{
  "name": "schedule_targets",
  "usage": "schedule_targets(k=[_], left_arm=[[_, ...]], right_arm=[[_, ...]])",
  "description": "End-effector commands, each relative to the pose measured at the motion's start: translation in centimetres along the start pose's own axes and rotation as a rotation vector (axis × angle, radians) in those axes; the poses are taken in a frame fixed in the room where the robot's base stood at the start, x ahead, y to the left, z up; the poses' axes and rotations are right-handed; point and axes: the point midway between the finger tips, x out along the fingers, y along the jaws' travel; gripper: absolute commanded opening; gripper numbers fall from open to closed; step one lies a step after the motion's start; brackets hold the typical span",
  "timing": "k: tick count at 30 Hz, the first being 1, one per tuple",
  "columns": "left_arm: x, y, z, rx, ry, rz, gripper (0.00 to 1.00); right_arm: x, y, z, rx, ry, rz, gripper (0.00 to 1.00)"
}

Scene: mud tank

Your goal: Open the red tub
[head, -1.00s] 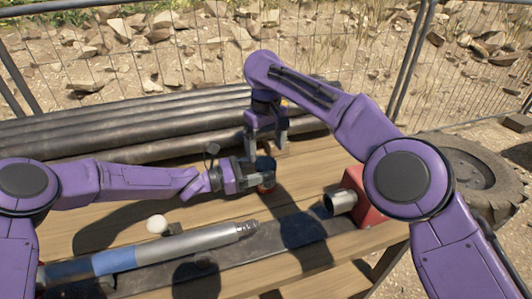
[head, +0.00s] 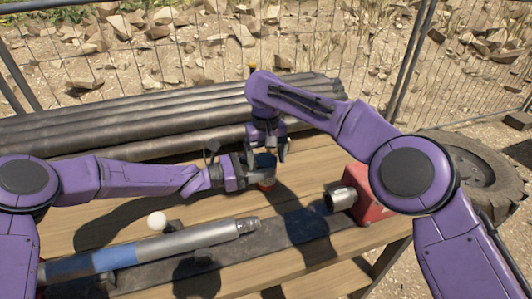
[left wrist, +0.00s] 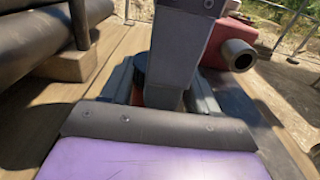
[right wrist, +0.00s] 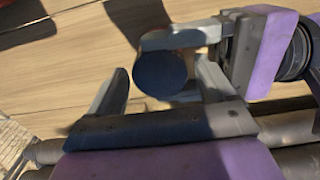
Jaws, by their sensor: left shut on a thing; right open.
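The red tub (head: 267,184) stands on the wooden table with a dark round lid (head: 265,161) on top. My left gripper (head: 254,174) comes in from the left and is shut on the tub's side. In the left wrist view the tub is mostly hidden behind the gripper, with a bit of dark lid (left wrist: 139,68) showing. My right gripper (head: 268,154) hangs over the tub from behind, open. In the right wrist view the lid (right wrist: 161,73) lies just ahead of the right gripper's spread fingers (right wrist: 161,90), and I cannot tell whether they touch it.
Dark pipes (head: 150,125) lie stacked along the back. A grey and blue rod (head: 150,250) lies along the front beside a white ball (head: 157,222). A red block with a metal sleeve (head: 372,203) stands at the right.

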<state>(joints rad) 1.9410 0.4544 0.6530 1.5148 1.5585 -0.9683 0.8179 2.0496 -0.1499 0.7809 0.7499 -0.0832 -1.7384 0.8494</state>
Motion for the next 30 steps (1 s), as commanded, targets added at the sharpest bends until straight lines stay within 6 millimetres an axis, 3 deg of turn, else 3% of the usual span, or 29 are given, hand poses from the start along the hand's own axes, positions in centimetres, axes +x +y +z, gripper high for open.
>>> schedule_targets(k=[1, 6, 11, 18, 26, 27, 29, 30], left_arm=[[0.00, 0.01, 0.03, 0.000, -0.001, 0.000, 0.00], [0.00, 0.01, 0.04, 0.000, -0.001, 0.000, 0.00], [0.00, 0.01, 0.03, 0.000, -0.001, 0.000, 0.00], [0.01, -0.01, 0.03, 0.001, 0.000, -0.001, 0.00], [0.01, -0.02, 0.02, 0.001, 0.000, -0.001, 0.00], [0.01, -0.03, 0.02, 0.001, 0.000, -0.001, 0.00], [0.01, -0.02, 0.02, 0.001, 0.000, -0.001, 0.00], [0.01, -0.02, 0.02, 0.001, 0.000, -0.001, 0.00]], right_arm=[[0.00, 0.00, 0.00, 0.000, 0.000, 0.000, 0.83], [-0.01, 0.00, 0.00, 0.000, 0.000, 0.000, 0.27], [-0.02, -0.01, 0.00, -0.012, 0.000, 0.000, 0.25], [-0.05, 0.04, 0.00, -0.277, 0.000, 0.002, 0.26], [-0.06, 0.03, 0.01, -0.293, 0.000, 0.001, 0.25], [-0.06, 0.03, 0.01, -0.293, 0.000, 0.001, 0.71], [-0.06, 0.03, 0.01, -0.292, 0.000, 0.001, 0.87], [-0.06, 0.02, 0.01, -0.292, 0.000, 0.001, 0.87]])
